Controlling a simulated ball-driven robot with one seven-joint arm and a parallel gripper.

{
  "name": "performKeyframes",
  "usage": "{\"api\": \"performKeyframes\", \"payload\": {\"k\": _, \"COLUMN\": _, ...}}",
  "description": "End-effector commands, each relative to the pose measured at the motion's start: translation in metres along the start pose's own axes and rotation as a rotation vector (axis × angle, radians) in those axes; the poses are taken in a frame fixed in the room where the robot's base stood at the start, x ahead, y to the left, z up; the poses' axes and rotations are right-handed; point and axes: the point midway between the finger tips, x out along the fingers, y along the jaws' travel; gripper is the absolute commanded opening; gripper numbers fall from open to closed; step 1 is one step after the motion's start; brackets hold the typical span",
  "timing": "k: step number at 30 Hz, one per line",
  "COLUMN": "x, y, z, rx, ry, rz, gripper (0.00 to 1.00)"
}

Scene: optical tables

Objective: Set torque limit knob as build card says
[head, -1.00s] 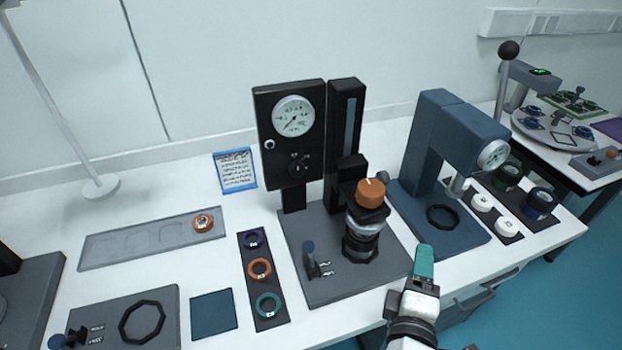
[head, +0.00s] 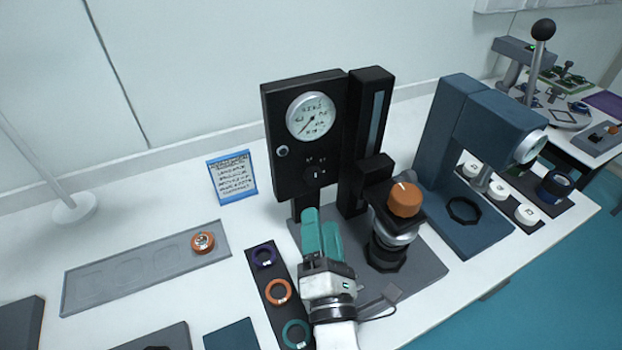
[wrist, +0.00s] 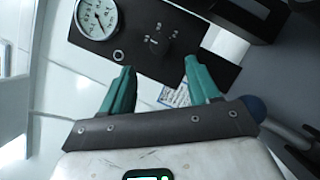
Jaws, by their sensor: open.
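The torque limit knob (head: 315,173) is a small black dial with marks above it, on the black panel (head: 276,150) under a round white gauge (head: 312,116). The knob also shows in the wrist view (wrist: 158,42), ahead of my fingers. My gripper (head: 318,218) has teal fingers and is below the knob, apart from it. In the wrist view my gripper (wrist: 157,85) is open and empty. The build card (head: 232,178), white with a blue edge, stands left of the panel; its writing is too small to read.
An orange-capped fixture (head: 404,200) stands right of my gripper on the grey base plate (head: 425,268). A strip with purple, orange and teal rings (head: 278,291) lies to the left. A blue press (head: 450,140) stands further right.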

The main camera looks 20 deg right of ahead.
Motion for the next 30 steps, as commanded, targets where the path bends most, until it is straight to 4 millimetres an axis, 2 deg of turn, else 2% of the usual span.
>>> {"api": "performKeyframes", "payload": {"k": 6, "x": 0.043, "y": 0.003, "z": 0.003, "rx": 0.001, "ry": -0.004, "rz": 0.0, "gripper": 0.61}}
{"api": "performKeyframes", "payload": {"k": 13, "x": 0.076, "y": 0.002, "z": 0.002, "rx": 0.001, "ry": -0.003, "rz": 0.0, "gripper": 0.61}}
{"api": "performKeyframes", "payload": {"k": 19, "x": 0.088, "y": 0.0, "z": 0.001, "rx": 0.002, "ry": -0.002, "rz": -0.001, "gripper": 0.61}}
{"api": "performKeyframes", "payload": {"k": 27, "x": 0.088, "y": 0.0, "z": 0.001, "rx": 0.002, "ry": -0.001, "rz": -0.001, "gripper": 0.61}}
{"api": "performKeyframes", "payload": {"k": 30, "x": 0.088, "y": 0.0, "z": 0.001, "rx": 0.002, "ry": -0.001, "rz": -0.001, "gripper": 0.52}}
